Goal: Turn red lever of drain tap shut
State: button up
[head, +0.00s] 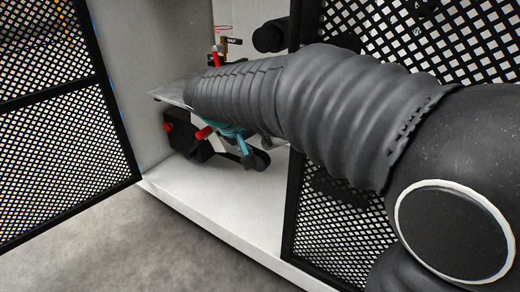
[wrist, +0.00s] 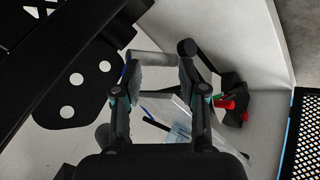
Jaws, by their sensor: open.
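In the head view a small upright red lever (head: 216,57) shows beside a dark tag reading SHUT (head: 234,41), at the back of the open cabinet. Whatever it is mounted on is mostly hidden by my arm. My gripper (head: 250,160) shows partly below my arm, inside the cabinet and below the red lever. In the wrist view my gripper (wrist: 157,62) is open, with its fingers apart. A grey cylinder (wrist: 153,58) appears between the fingertips; I cannot tell whether they touch it. The upright red lever cannot be made out in the wrist view.
A black block (head: 185,135) with a red handle (head: 203,132) sits left of my gripper; it also shows in the wrist view (wrist: 232,88). Mesh doors (head: 65,165) flank the opening. The white cabinet floor (head: 215,205) is clear in front.

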jog(key=shift+s+d+f+n+y, duration=0.15)
jog(key=shift+s+d+f, duration=0.1)
jog(key=shift+s, duration=0.25)
jog(key=shift+s+d+f+n+y, duration=0.15)
jog(key=shift+s+d, duration=0.05)
jog(key=shift+s, duration=0.25)
jog(key=m+t+h+b, duration=0.3)
jog(key=m+t+h, duration=0.4)
jog(key=m+t, duration=0.15)
send_near(217, 64)
jog(key=shift+n, duration=0.45)
jog(key=p+x, duration=0.1)
jog(key=x, duration=0.9)
jog(key=shift+w+d, duration=0.1)
jog(key=shift+w, duration=0.2)
